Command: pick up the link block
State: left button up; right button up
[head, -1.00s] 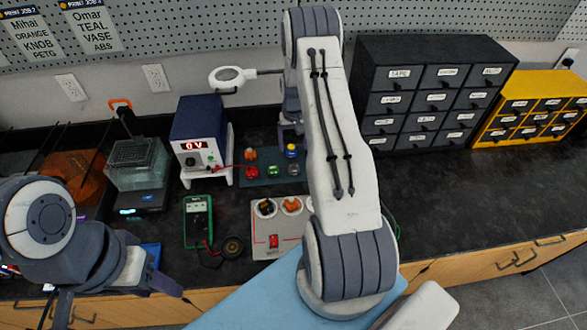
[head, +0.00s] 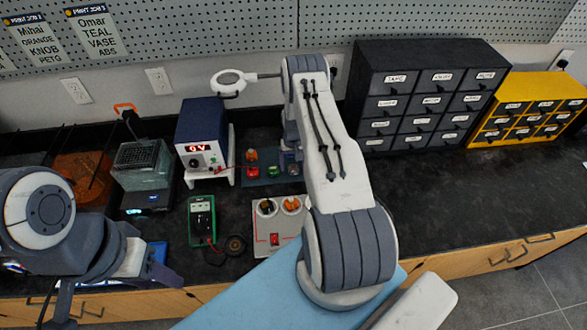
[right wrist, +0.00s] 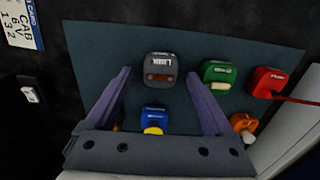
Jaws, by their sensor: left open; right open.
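The link block (right wrist: 162,70) is a dark grey block with a white label, lying on the dark mat (right wrist: 240,55) in the right wrist view. My right gripper (right wrist: 158,76) is open, with its two purple-grey fingers on either side of the link block and gaps showing between. Whether the fingertips are down at block height is hard to tell. In the head view my right arm hides the link block and most of that gripper. My left gripper (head: 120,296) is open and empty at the lower left, near the bench's front edge.
A blue block (right wrist: 154,120) is between the finger bases. Green (right wrist: 220,76), red (right wrist: 268,82) and orange (right wrist: 243,124) blocks lie right of the fingers. The power supply (head: 203,138) stands left of the mat; a multimeter (head: 202,220) and socket board (head: 262,238) lie in front.

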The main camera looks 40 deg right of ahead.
grip_shut()
jog(key=shift+r, duration=0.1)
